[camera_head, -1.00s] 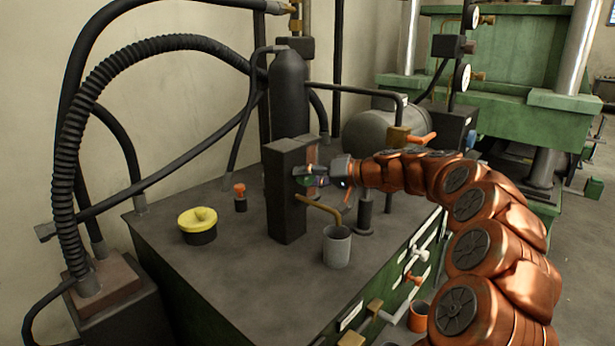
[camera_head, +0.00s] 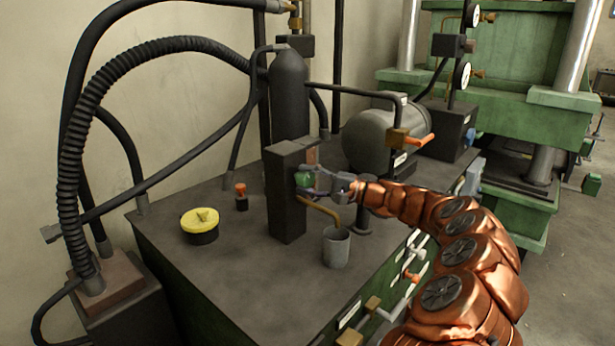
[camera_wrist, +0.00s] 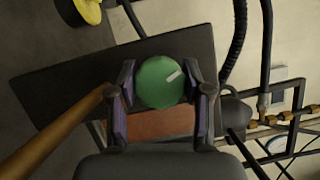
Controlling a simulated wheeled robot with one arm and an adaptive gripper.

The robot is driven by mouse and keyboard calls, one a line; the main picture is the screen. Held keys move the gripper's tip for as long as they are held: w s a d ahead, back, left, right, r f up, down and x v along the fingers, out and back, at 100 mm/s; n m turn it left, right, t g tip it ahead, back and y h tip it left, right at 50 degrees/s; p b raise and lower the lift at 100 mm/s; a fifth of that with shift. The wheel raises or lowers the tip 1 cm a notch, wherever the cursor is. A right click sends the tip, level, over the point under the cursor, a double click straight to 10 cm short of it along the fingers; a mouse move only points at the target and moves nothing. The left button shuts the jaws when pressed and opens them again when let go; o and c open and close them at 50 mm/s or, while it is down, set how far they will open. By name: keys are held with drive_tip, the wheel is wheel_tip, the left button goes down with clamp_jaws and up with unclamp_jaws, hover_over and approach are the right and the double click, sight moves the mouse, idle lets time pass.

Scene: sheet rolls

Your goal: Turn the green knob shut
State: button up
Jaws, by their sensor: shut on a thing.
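The green knob (camera_head: 303,180) sits on the right-hand face of a dark upright block (camera_head: 287,215) on the bench. In the wrist view the round green knob (camera_wrist: 160,82) carries a white mark that points to the upper right. My gripper (camera_head: 310,182) is shut on the knob, with one finger pad on each side of it. In the wrist view my gripper (camera_wrist: 162,88) has its purple-padded fingers left and right of the knob. A reddish-brown patch lies just below the knob there.
A brass spout (camera_head: 320,208) juts from the block over a grey cup (camera_head: 336,246). A yellow-lidded pot (camera_head: 200,224) and a small orange-capped piece (camera_head: 241,197) stand to the left. A grey cylinder tank (camera_head: 372,142) with an orange lever (camera_head: 418,141) stands behind my arm.

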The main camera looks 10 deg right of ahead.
drive_tip(key=m+t+p, duration=0.1)
drive_tip(key=m+t, duration=0.1)
drive_tip(key=m, duration=0.3)
drive_tip(key=shift+m+y, duration=0.3)
drive_tip(key=shift+m, duration=0.1)
idle(0.3)
drive_tip(key=o, duration=1.2)
drive_tip(key=r+v, duration=0.1)
drive_tip(key=v, duration=0.8)
drive_tip(key=r+v, duration=0.1)
drive_tip(key=v, duration=0.4)
drive_tip(key=shift+s+d+r, duration=0.25)
drive_tip(key=shift+s+d, duration=0.15)
drive_tip(key=shift+d, duration=0.1)
